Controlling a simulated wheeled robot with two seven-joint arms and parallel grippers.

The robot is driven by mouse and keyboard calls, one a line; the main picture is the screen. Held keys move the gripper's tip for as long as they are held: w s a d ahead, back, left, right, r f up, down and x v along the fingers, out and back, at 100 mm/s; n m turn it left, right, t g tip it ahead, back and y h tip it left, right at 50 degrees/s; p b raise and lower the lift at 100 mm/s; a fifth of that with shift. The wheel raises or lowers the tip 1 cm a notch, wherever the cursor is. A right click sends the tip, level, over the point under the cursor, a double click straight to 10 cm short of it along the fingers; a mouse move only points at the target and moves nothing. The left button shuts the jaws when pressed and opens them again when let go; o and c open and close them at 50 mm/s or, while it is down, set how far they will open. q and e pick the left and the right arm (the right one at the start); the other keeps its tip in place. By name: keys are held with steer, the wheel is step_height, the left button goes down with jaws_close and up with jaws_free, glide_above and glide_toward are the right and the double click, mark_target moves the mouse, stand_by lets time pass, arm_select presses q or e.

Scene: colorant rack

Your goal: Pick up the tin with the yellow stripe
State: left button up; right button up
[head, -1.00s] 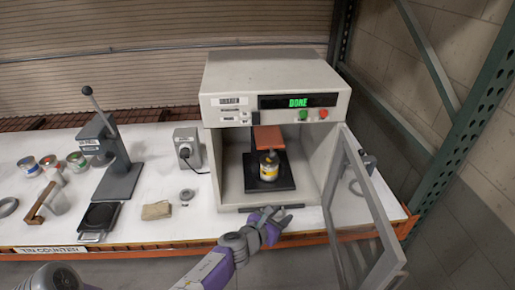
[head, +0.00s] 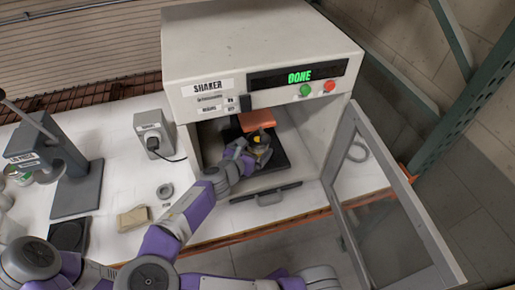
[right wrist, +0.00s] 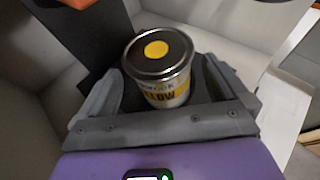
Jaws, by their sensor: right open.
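The tin with the yellow stripe (head: 262,140) stands upright inside the open shaker (head: 258,60), on its dark plate (head: 277,160). In the right wrist view the tin (right wrist: 162,62) has a dark lid with a yellow dot and a yellow label band partly reading "LOW". My right gripper (head: 250,153) is inside the shaker at the tin, partly hiding it. In the right wrist view its open fingers (right wrist: 165,88) lie on either side of the tin, with no clear grip on it. My left gripper is not in view.
The shaker display reads DONE. Its glazed door (head: 385,190) hangs open on the right. An orange-brown block (head: 257,120) is above the tin. A socket box (head: 154,138), a lever press (head: 70,165) and a tan block (head: 133,218) are to the left.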

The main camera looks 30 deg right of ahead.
steer(key=x, duration=0.3)
steer(key=shift+w+d+f, duration=0.1)
steer(key=shift+w+d, duration=0.1)
steer(key=shift+d, duration=0.1)
steer(key=c, duration=1.2)
steer(key=shift+r, duration=0.3)
